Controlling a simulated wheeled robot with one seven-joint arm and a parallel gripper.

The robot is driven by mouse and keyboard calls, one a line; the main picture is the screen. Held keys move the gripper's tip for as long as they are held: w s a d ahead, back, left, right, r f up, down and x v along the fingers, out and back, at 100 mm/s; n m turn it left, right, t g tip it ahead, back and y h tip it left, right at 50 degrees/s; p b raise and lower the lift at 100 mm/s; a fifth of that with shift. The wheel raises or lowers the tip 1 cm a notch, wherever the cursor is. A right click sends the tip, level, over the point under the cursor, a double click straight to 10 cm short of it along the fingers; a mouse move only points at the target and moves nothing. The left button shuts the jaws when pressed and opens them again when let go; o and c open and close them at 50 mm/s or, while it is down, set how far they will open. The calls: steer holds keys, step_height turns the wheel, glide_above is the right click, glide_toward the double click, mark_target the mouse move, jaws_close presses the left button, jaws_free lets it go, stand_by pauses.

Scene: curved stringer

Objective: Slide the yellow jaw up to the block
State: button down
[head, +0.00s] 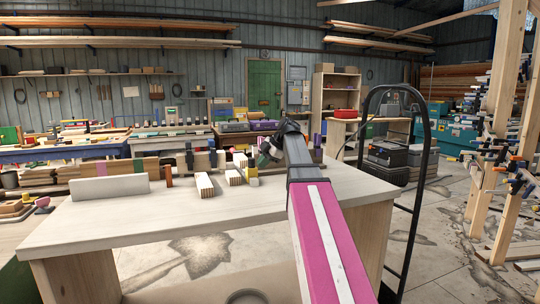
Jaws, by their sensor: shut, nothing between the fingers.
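The yellow jaw (252,171) is a small yellow piece on the workbench, just left of and below my gripper. A pale wooden block (235,177) stands close to its left; a narrow space seems to lie between them. A second pale block (204,185) lies further left. I cannot tell which of these is the task's block. My gripper (262,160) is shut and empty, low over the bench beside the yellow jaw. Whether it touches the jaw cannot be told at this size. My arm hides the bench to the right.
The pale workbench (190,215) has clear room along its front. A white board (109,187) stands at its left, with an orange-brown upright piece (169,176) beside it. Dark upright clamps (189,157) stand behind the blocks. A black hand truck (421,170) stands right of the bench.

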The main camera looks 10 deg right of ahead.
mark_target(251, 168)
steer(key=shift+w+a+r, duration=0.1)
steer(key=shift+w+a, duration=0.25)
steer(key=shift+w, duration=0.5)
steer(key=shift+w+a+r, duration=0.1)
steer(key=shift+w+a, duration=0.2)
steer(key=shift+w, duration=0.5)
steer(key=shift+w, duration=0.1)
steer(key=w, duration=0.7)
steer(key=shift+a, duration=0.4)
steer(key=shift+s, duration=0.1)
